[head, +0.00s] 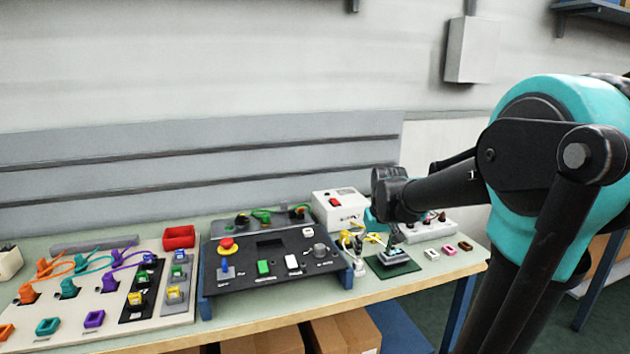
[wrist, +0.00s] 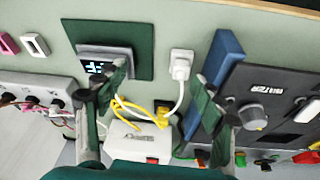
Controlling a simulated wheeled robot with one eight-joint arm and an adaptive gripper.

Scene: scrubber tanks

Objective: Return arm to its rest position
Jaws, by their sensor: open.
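My arm (head: 430,190) reaches in from the right over the bench. My gripper (head: 376,238) hangs low over the right part of the bench and is partly hidden by my own wrist. In the wrist view my gripper (wrist: 158,92) is open, with its two fingers wide apart and nothing held between them. A small display device (wrist: 104,64) on a dark green mat (wrist: 142,42) lies by the left finger. A white plug (wrist: 181,64) with a white cable lies between the fingers.
A white box with a red switch (head: 336,205) and yellow cables (wrist: 126,107) stand close to my gripper. A black control panel (head: 225,278) sits left of it. A white power strip (head: 432,230) and small connectors (head: 449,247) lie to the right. A wall box (head: 472,50) hangs above.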

